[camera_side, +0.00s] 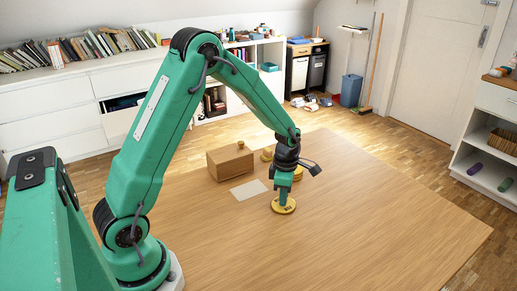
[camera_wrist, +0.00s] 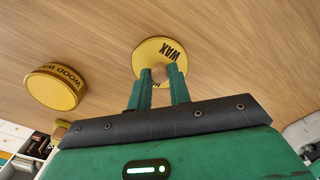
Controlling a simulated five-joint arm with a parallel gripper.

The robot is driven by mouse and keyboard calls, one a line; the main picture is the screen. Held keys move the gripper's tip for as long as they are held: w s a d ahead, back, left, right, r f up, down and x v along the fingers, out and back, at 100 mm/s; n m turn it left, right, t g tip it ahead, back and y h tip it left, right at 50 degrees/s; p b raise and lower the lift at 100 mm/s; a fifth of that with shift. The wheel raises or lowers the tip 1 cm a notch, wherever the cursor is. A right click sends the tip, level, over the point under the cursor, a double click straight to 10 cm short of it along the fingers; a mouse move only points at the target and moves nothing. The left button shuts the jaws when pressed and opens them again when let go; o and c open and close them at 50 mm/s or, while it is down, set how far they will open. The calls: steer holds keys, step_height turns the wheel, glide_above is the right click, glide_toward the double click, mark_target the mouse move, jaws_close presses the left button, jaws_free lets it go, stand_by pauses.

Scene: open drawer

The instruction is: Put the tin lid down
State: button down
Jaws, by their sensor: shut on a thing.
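A wooden box (camera_side: 229,163) stands at the back left of the table (camera_side: 390,225), with a pale grey sheet (camera_side: 249,190) in front of it. Another yellow item (camera_side: 266,154) lies beside the box. The table's right and front are clear.

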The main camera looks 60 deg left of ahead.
steer(key=shift+f, duration=0.15)
steer(key=c, duration=1.3)
jaws_free()
step_height(320, 180, up, 12)
steer(key=shift+r, duration=0.2)
